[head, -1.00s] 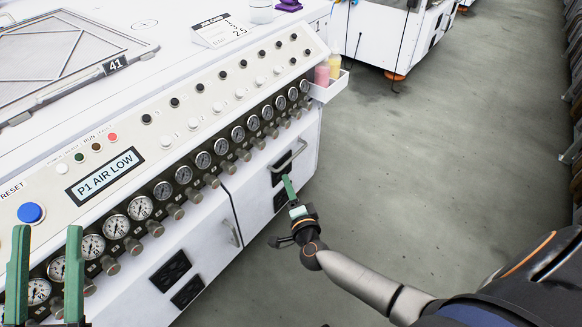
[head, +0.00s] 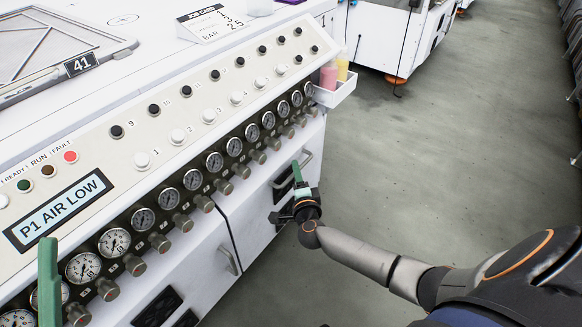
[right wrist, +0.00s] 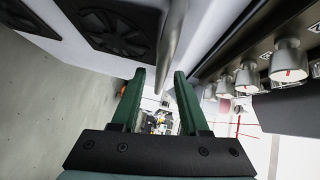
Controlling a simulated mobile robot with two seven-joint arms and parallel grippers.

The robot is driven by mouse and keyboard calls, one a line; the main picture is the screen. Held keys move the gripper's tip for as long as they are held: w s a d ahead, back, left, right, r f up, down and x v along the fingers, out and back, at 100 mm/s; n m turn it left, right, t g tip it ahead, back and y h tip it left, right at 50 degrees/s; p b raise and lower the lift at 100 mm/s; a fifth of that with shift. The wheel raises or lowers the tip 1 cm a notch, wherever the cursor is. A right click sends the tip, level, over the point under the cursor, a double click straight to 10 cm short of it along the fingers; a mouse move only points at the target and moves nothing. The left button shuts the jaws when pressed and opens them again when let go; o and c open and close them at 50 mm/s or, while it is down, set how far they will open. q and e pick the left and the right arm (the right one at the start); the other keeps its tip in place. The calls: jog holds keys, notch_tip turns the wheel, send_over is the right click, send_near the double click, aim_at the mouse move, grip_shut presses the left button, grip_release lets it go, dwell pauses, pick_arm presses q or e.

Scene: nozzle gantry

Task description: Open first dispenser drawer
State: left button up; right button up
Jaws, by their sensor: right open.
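The white cabinet front below the gauges carries two metal handles. One handle (head: 230,261) is upright beside a panel seam, and the other handle (head: 308,159) is at the right end panel (head: 250,210). The panels look shut; I cannot tell which is the first dispenser drawer. My right gripper (head: 297,170) is open at the right-end handle. In the right wrist view a metal bar (right wrist: 174,30) runs down toward the gap between the open green fingers (right wrist: 160,80); contact is not clear. One green finger of my left gripper (head: 48,280) shows at the lower left.
Gauges with knobs (head: 193,179) line the cabinet just above the handles. A white side tray with pink and yellow bottles (head: 335,92) juts out at the right corner. A display (head: 58,210) reads "P1 AIR LOW". The grey floor (head: 430,150) to the right is open.

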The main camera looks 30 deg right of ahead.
jog(key=shift+w+d+f, duration=0.1)
jog(key=shift+w+d, duration=0.2)
jog(key=shift+w, duration=0.35)
jog(key=shift+c, duration=0.2)
grip_shut()
dwell(0.8)
